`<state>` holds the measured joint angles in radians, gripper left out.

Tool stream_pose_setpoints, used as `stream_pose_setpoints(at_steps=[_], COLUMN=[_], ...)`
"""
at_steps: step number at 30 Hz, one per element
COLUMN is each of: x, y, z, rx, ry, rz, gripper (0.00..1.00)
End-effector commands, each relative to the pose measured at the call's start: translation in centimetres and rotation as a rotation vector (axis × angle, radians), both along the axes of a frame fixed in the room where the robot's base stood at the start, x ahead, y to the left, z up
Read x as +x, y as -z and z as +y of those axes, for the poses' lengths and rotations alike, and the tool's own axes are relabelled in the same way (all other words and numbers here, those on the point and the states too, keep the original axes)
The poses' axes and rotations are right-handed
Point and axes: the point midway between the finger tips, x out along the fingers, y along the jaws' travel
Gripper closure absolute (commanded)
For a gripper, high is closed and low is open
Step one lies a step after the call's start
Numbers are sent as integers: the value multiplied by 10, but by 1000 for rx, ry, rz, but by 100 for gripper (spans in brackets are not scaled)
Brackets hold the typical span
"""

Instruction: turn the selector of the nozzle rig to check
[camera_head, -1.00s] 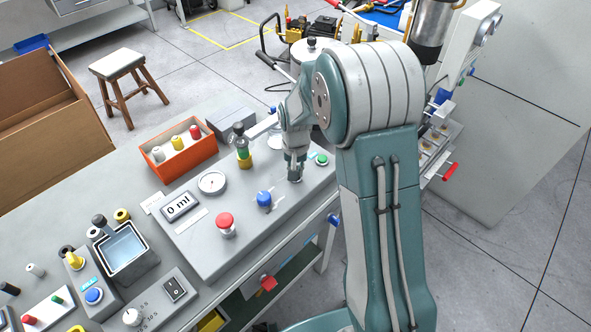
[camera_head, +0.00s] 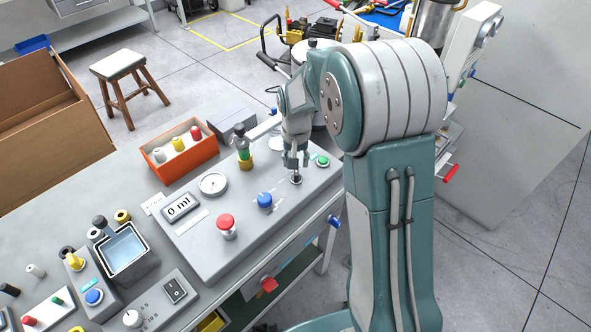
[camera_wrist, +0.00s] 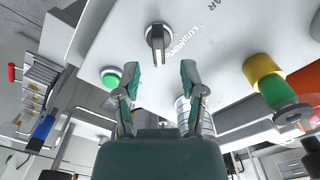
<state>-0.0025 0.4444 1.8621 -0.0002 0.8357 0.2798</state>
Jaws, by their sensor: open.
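The nozzle rig (camera_head: 215,255) is a grey box on the bench with a gauge, a "0 ml" display and several controls. Its selector (camera_head: 296,179) is a small dark knob near the right end. In the wrist view the selector (camera_wrist: 158,40) is black with a pale grip bar, and printed lettering lies beside it, partly unreadable. My gripper (camera_head: 295,163) is just above the selector, apart from it. In the wrist view my gripper (camera_wrist: 162,75) has its two fingers spread and empty, with the selector beyond the gap between the tips.
A green button (camera_wrist: 111,78) is close beside one finger.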

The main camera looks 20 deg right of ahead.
Motion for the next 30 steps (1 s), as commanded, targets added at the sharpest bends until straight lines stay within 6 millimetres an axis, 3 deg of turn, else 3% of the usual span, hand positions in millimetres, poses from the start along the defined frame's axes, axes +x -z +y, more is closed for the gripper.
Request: stream_pose_setpoints(at_steps=[6,12,30], x=[1,1,-2], y=[-46,-69,-76], z=[1,1,1], rx=[0,0,0], ry=[0,0,-3], rz=[-4,0,-5], gripper=[47,47,47])
